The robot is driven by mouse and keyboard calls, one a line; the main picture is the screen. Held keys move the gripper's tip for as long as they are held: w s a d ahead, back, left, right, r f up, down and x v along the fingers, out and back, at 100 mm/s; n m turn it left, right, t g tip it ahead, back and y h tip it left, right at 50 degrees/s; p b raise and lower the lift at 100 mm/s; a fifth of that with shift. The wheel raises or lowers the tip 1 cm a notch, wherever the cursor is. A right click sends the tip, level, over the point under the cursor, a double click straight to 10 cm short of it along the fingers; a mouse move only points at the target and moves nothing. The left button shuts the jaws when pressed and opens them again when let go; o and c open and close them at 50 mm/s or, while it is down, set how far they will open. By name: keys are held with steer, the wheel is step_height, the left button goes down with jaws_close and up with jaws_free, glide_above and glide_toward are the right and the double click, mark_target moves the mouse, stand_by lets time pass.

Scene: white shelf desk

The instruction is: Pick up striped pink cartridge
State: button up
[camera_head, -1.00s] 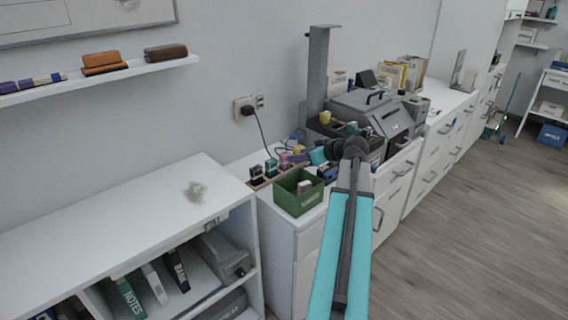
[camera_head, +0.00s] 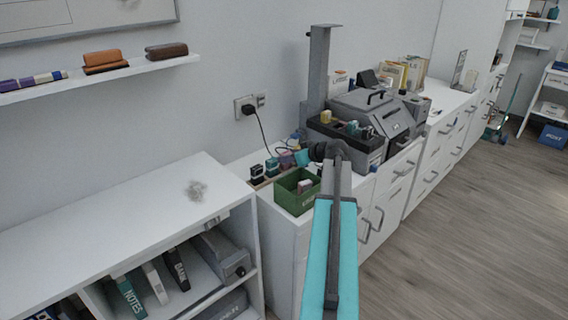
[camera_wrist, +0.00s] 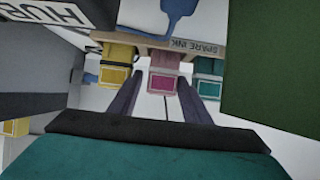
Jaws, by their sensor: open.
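The pink cartridge (camera_wrist: 163,83) stands at the wooden rack labelled SPARE INK (camera_wrist: 193,46), between a yellow cartridge (camera_wrist: 115,73) and a teal cartridge (camera_wrist: 208,86) in the wrist view. My gripper (camera_wrist: 162,88) is open, one finger on each side of the pink cartridge, with a visible gap to each side. I cannot tell how deep the fingers reach around it.
A green bin (camera_head: 293,204) with a few items stands just in front of the rack; its wall fills the right of the wrist view (camera_wrist: 270,60). A grey machine (camera_head: 360,105) stands to the right. The low shelf top at left is mostly clear.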

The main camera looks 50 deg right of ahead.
stand_by(0.3)
steer(key=shift+x, duration=2.6)
steer(key=shift+a+f, duration=0.1)
steer(key=shift+a, duration=0.1)
steer(key=c, duration=0.8)
